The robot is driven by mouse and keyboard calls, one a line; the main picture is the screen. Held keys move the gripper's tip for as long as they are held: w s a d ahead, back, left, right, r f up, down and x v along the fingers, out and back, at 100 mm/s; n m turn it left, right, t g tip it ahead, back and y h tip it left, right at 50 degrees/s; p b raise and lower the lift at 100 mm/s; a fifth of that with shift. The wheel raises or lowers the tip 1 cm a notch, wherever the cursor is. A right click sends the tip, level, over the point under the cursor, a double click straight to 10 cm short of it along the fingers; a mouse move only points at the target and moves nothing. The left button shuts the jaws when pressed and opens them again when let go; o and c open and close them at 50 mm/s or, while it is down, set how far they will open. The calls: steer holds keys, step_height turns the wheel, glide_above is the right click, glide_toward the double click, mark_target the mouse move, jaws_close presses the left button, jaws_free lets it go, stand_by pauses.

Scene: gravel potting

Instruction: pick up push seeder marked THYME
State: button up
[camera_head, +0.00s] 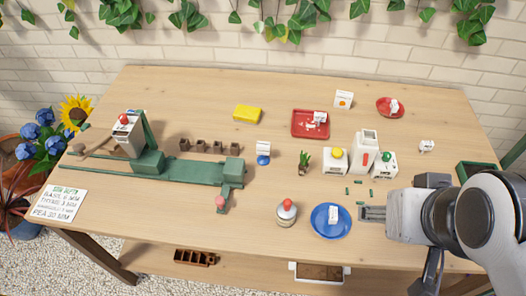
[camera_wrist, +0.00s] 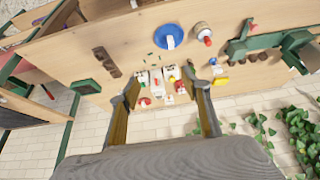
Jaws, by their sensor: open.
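A white block with a yellow knob (camera_head: 335,160), a taller white block with a red mark (camera_head: 364,148) and a white block with a green knob (camera_head: 385,164) stand close together right of the table's middle. This cluster also shows in the wrist view, with a white block with a yellow knob (camera_wrist: 173,74) in it. My gripper (camera_head: 370,213) is open and empty, in front of the cluster and right of the blue plate. In the wrist view my gripper (camera_wrist: 169,88) has its fingers wide apart, with the cluster beyond them.
A blue plate (camera_head: 318,229) with a white tag and a red-topped jar (camera_head: 286,216) stand left of my gripper. Small green pieces (camera_head: 358,182) lie near the cluster. A red tray (camera_head: 299,133), a red plate (camera_head: 383,102) and a green rail assembly (camera_head: 200,172) stand farther off.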

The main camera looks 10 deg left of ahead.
steer(key=shift+w+a, duration=0.1)
steer(key=w+a+f+t+y, duration=0.1)
steer(key=w+a+f+y, duration=0.1)
steer(key=w+a, duration=0.55)
steer(key=w+a+f+t+y, duration=0.1)
steer(key=w+a+f, duration=0.2)
steer(key=w+a, duration=0.5)
steer(key=w+a+f+t, duration=0.2)
steer(key=w+a+f, duration=0.2)
steer(key=w+f, duration=0.15)
steer(key=t+h, duration=0.3)
steer(key=t, duration=0.1)
glide_toward(263, 148)
steer(key=shift+s+f+t, duration=0.25)
steer(key=shift+s+t, duration=0.25)
steer(key=shift+s, duration=0.05)
steer(key=shift+w, duration=0.15)
steer(key=shift+x, duration=3.35)
